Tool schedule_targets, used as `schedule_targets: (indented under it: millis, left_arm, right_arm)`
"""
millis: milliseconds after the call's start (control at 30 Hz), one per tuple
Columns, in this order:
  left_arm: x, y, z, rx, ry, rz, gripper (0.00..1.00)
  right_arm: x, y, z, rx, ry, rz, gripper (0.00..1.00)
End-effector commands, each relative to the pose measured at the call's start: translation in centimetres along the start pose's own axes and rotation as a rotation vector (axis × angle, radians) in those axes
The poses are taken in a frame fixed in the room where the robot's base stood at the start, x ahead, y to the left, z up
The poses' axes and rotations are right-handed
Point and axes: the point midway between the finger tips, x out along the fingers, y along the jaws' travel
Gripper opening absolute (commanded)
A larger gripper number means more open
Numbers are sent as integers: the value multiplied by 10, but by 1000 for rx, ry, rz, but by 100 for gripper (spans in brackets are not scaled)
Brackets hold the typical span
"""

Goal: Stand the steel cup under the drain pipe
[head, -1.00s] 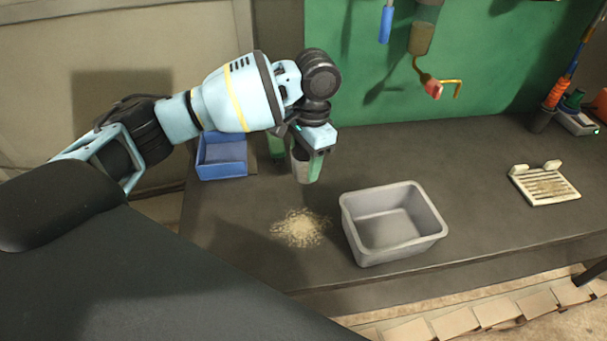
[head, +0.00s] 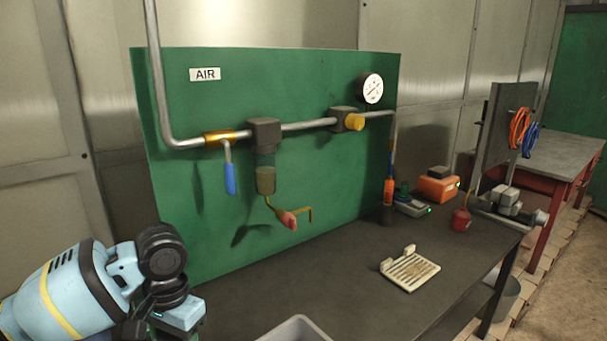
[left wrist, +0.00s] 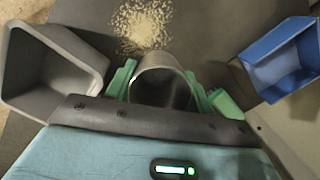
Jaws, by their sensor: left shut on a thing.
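The steel cup (left wrist: 162,62) is between the green fingers of my left gripper (left wrist: 160,76) in the left wrist view. The gripper is shut on it, and I look into the cup's open mouth. In the head view my left wrist shows at the lower left; the fingers and cup are out of frame. The drain pipe (head: 308,215) is a short bent brass tube with a red valve handle (head: 288,219), hanging below the filter bowl (head: 265,180) on the green panel. The arm is left of the pipe. My right gripper is not in view.
A grey bin (left wrist: 75,70) and a blue bin (left wrist: 283,62) flank the gripper, with spilled granules (left wrist: 145,22) between. A slotted cream tray (head: 410,270) lies on the bench (head: 340,285), right of the pipe. A blue-handled lever (head: 230,178) hangs left of the pipe.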

Motion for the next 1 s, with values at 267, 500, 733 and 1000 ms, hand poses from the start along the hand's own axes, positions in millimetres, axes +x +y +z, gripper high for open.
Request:
schedule_targets:
  millis: [267, 500, 733, 1000]
  left_arm:
    - [18, 25, 41, -209, -4, 27, 29]
    - [26, 38, 62, -313, -13, 44, 29]
    - [27, 40, 66, -332, -16, 46, 29]
    - [28, 41, 65, -329, -17, 48, 29]
  right_arm:
    - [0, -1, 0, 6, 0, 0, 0]
    - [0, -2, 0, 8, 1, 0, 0]
    - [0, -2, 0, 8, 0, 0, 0]
    - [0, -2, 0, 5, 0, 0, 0]
